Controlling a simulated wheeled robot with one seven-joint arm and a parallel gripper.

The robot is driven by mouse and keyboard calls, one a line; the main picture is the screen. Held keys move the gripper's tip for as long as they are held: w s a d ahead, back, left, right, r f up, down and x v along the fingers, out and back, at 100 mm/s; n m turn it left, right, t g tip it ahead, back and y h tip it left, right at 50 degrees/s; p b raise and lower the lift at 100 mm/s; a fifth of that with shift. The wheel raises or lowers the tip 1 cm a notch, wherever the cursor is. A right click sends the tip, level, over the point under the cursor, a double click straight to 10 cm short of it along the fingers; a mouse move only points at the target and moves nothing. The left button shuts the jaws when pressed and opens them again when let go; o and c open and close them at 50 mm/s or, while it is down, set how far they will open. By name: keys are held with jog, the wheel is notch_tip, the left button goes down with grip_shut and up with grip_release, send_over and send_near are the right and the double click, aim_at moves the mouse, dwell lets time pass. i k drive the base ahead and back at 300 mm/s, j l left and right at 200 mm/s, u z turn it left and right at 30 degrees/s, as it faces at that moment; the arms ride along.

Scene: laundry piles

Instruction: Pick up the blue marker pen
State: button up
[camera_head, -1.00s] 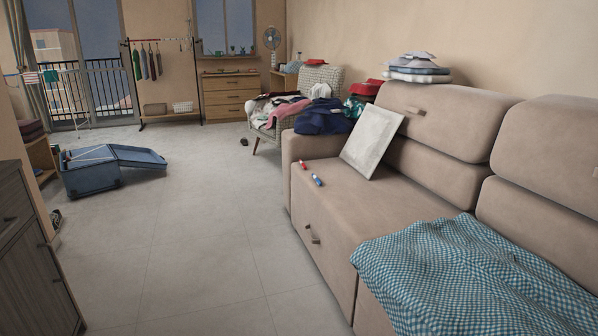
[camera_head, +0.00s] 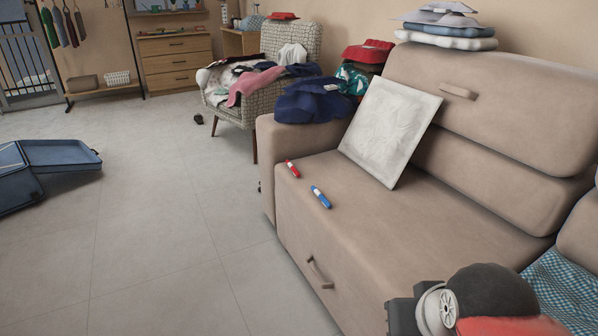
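The blue marker pen (camera_head: 321,197) lies on the sofa seat (camera_head: 390,228), near its front edge. A red marker pen (camera_head: 292,169) lies a little behind it and to the left, apart from it. Part of my arm shows at the bottom right, with a dark block at its left end that may be my gripper (camera_head: 404,312). Its fingers cannot be made out. It is well in front of and to the right of the blue marker, not touching it.
A pale square cushion (camera_head: 390,130) leans on the sofa back behind the markers. A checked blue cloth (camera_head: 566,285) lies at the right. Dark blue clothes (camera_head: 312,101) cover the sofa arm. An open blue suitcase (camera_head: 62,154) is on the floor at left. The floor between is clear.

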aim_at(325, 202)
jog(key=i+j, duration=0.45)
jog(key=i, duration=0.15)
jog(key=i+j, duration=0.4)
jog(key=i, duration=0.2)
